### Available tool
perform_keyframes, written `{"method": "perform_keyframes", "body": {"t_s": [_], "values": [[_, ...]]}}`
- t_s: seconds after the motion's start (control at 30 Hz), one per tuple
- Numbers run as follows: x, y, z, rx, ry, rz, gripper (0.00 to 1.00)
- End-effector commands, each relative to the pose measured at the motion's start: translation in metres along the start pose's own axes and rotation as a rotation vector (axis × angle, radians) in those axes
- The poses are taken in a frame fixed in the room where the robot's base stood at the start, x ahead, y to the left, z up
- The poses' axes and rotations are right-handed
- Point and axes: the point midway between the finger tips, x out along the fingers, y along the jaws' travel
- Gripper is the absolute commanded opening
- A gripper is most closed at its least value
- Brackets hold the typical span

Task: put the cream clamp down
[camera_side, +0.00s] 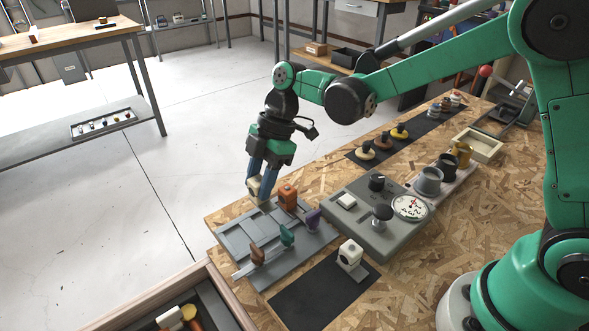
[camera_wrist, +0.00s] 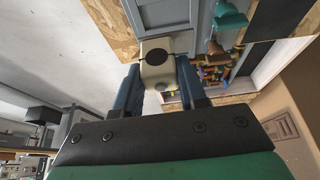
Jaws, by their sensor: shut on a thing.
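The cream clamp (camera_side: 254,187) is between the blue fingers of my gripper (camera_side: 262,180), at the far edge of the grey rack (camera_side: 232,240). In the wrist view the clamp (camera_wrist: 158,66) shows as a cream block with a dark round spot, between the blue fingertips (camera_wrist: 160,84). My gripper is shut on it and points downward. Whether the clamp touches the rack cannot be told. An orange block (camera_side: 288,197) stands on the rack just right of the clamp. Brown (camera_side: 257,255), teal (camera_side: 287,236) and purple (camera_side: 312,219) pieces stand along its near side.
A white block with a black spot (camera_side: 350,254) stands on a dark mat (camera_side: 315,296) in front. A grey box with a dial (camera_side: 376,222) is right of the rack. A wooden-rimmed tray (camera_side: 190,290) is at the lower left. The bench's left edge runs close beside the rack.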

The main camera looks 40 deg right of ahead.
Motion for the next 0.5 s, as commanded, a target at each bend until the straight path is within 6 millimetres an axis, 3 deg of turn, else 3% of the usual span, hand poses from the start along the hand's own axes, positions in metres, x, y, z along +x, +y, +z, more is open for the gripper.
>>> {"method": "perform_keyframes", "body": {"t_s": [0.3,0.5], "values": [[0.034,0.000,0.014,0.000,0.000,0.000,0.00],[0.036,0.000,0.015,0.000,0.000,0.000,0.00]]}}
